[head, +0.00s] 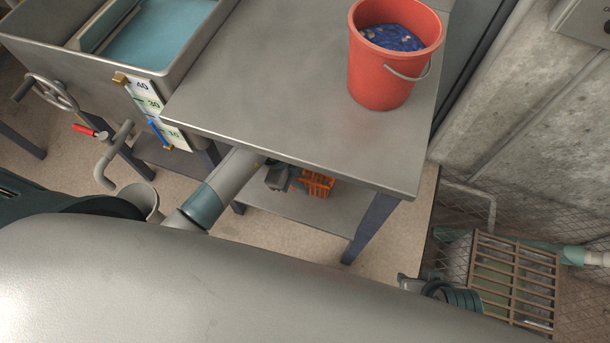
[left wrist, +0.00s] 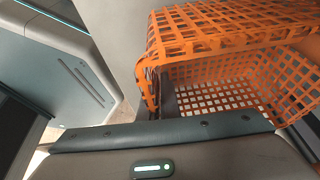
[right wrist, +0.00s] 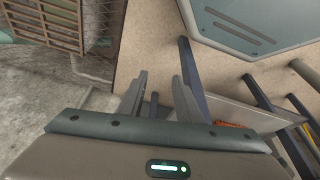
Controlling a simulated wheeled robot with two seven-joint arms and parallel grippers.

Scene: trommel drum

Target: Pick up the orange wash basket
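The orange wash basket (head: 318,183) is an open lattice basket, seen partly under the steel table in the head view. The table edge hides part of it, and I cannot tell whether it touches the lower shelf. It fills the upper right of the left wrist view (left wrist: 225,38). My left gripper (head: 280,178) is at the basket's left side. In the left wrist view its dark fingers (left wrist: 161,98) are close together at the basket's wall, apparently shut on it. My right gripper (right wrist: 160,95) is open and empty, low over the floor right of the table.
The steel table (head: 290,75) overhangs the lower shelf (head: 300,210). A red bucket (head: 380,75) stands on the table. A metal sink (head: 165,30) with a valve wheel (head: 55,93) is at left. A brown grate (head: 515,275) and a concrete wall (head: 535,110) are at right.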

